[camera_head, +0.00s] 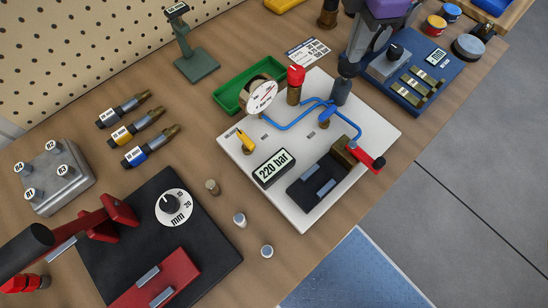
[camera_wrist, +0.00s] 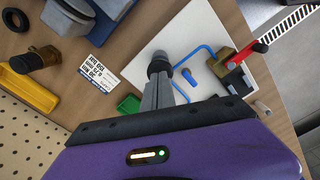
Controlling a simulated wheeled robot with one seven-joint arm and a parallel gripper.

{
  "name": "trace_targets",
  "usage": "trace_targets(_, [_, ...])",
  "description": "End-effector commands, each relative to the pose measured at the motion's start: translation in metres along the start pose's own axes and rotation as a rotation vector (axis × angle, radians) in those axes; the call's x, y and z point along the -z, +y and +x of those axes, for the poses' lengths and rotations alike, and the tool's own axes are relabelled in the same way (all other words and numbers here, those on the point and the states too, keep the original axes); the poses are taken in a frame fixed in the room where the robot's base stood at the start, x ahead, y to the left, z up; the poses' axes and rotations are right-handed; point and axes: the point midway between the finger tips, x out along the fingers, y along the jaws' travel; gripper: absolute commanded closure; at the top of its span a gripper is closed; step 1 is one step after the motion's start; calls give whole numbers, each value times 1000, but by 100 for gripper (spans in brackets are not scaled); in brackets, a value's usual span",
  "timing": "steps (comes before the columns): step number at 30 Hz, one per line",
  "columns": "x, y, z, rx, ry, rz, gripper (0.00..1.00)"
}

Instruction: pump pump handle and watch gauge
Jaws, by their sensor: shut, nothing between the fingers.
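The white pump board (camera_head: 235,150) lies on the bench. At its back stands a dark grey cylinder (camera_head: 342,92) with a black knob (camera_head: 348,67), apparently the pump handle; the knob also shows in the wrist view (camera_wrist: 158,63). My gripper (camera_head: 355,57) is shut, with its grey fingertips at or just above the knob; I cannot tell whether they touch. The round white gauge (camera_head: 261,97) faces the head camera; its needle is too small to read. A display (camera_head: 273,168) reads 220 bar. The gauge is not discernible in the wrist view.
A red cap (camera_head: 296,75) on a brass fitting stands beside the gauge. Blue tubing (camera_head: 290,125) and a blue valve handle (camera_head: 326,116) cross the board. A red lever (camera_head: 370,158) is at its right. A blue fixture (camera_head: 432,78) sits close to my gripper.

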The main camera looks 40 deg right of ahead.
Motion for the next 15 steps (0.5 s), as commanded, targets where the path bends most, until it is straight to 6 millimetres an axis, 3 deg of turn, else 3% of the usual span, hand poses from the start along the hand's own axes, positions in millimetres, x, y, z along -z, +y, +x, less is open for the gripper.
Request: trace_targets(15, [0, 0, 11, 1, 1, 0, 100])
